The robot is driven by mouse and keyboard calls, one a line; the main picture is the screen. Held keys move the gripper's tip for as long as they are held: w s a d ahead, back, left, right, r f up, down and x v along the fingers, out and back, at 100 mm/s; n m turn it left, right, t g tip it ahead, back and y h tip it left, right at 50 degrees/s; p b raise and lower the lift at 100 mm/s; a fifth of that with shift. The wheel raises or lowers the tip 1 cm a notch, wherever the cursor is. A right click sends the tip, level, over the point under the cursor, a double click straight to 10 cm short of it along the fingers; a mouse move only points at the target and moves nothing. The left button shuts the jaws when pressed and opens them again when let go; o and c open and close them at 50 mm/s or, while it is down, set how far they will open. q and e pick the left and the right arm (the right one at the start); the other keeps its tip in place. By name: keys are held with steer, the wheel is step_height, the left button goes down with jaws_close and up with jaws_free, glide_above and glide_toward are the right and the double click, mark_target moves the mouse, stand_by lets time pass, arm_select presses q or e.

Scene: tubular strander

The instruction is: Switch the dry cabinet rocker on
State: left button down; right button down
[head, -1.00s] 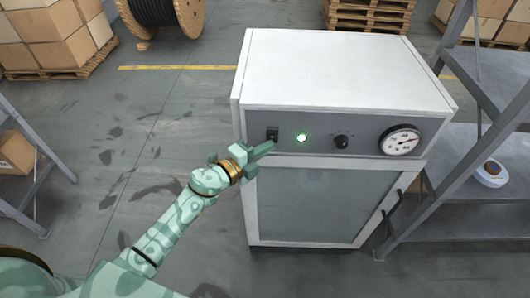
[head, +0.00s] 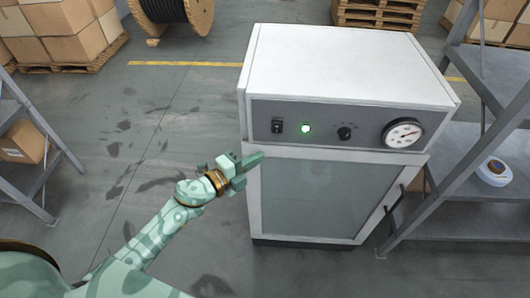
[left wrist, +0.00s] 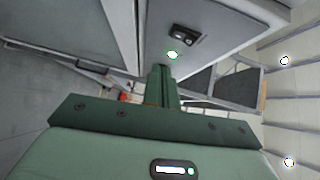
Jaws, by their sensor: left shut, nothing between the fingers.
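The dry cabinet (head: 340,70) is a white box with a grey control panel and a glass door. Its black rocker (head: 277,126) sits at the left of the panel; it also shows in the left wrist view (left wrist: 184,34). A green lamp (head: 305,128) glows beside the rocker. My left gripper (head: 258,157) is shut and empty, below and left of the rocker and apart from it. In the left wrist view its closed fingers (left wrist: 162,85) point toward the panel, below the lit lamp (left wrist: 172,55). My right gripper is not in view.
A black knob (head: 345,133) and a round dial gauge (head: 403,133) are on the panel's right. A grey metal shelf (head: 470,150) stands close on the cabinet's right. Open floor (head: 150,130) lies to its left. Boxes and a cable reel (head: 178,12) are behind.

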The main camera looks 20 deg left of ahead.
arm_select(q)
steer(key=shift+f+v, duration=0.15)
steer(key=shift+v, duration=1.25)
steer(key=shift+f+v, duration=0.2)
steer(key=shift+v, duration=1.2)
steer(key=shift+s+d, duration=0.1)
steer(key=shift+d, duration=0.05)
